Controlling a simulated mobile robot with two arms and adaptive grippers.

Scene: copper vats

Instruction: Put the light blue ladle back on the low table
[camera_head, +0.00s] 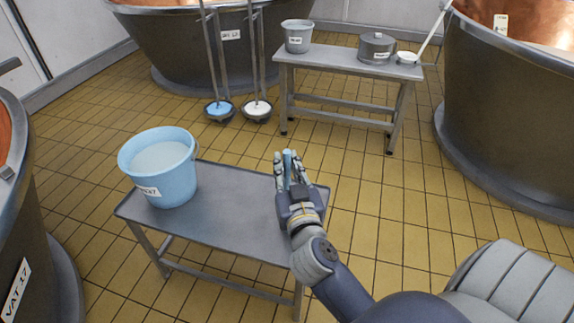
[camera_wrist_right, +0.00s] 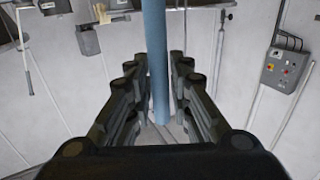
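My right gripper (camera_head: 287,160) is above the right end of a low grey metal table (camera_head: 240,215). Its fingers stand close on both sides of a light blue rod (camera_head: 288,156), which looks like the ladle's handle. In the right wrist view the handle (camera_wrist_right: 155,60) runs up between the fingers and appears clasped. The ladle's bowl is not visible in either view. My left gripper is not in view.
A light blue bucket (camera_head: 165,170) stands on the table's left end. Behind, a bench (camera_head: 340,62) bears a grey bucket (camera_head: 297,36), a lidded pot (camera_head: 376,47) and a white ladle (camera_head: 408,58). Copper vats flank the tiled floor. The table's middle is clear.

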